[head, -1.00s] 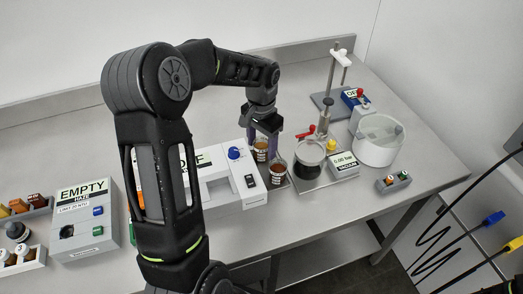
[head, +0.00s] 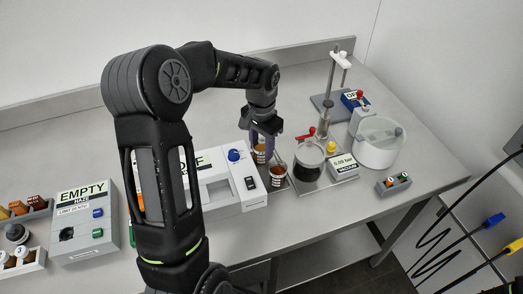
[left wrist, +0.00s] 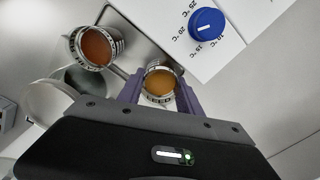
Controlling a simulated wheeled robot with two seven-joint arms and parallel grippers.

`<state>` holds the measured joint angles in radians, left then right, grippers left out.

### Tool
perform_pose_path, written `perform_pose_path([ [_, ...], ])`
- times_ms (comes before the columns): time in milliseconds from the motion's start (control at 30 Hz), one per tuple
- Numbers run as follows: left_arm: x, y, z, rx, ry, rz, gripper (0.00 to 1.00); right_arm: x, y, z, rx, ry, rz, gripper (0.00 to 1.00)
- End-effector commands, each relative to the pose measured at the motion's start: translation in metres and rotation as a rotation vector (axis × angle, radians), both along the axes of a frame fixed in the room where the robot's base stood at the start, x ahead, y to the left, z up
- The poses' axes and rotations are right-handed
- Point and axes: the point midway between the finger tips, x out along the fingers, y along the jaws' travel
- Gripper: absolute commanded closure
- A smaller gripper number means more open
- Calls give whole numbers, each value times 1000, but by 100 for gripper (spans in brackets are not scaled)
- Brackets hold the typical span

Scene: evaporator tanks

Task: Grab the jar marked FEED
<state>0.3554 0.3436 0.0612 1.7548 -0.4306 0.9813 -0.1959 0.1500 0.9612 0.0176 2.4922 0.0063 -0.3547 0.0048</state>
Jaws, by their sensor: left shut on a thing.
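In the left wrist view, the purple fingers stand on either side of this amber jar (left wrist: 160,84), which appears upright. A second jar (head: 277,174) with darker red-brown contents stands beside it, nearer the front; it also shows in the left wrist view (left wrist: 95,47). My right gripper is not in view.
The white machine with a blue knob (head: 234,155) stands close left of the jars. A round vessel with dark contents (head: 308,163) stands close on the right. A clear-lidded white pot (head: 378,146) is further right. A grey EMPTY box (head: 84,220) is at left.

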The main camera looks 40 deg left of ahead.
Motion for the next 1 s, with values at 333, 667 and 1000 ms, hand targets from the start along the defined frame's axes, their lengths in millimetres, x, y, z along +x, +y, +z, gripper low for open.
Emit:
perform_pose_path([
  [333,1,0,31,2,-6,0,100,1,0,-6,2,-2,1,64],
  [667,1,0,90,2,-3,0,100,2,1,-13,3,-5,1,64],
  [1000,0,0,101,0,0,0,100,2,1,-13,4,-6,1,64],
])
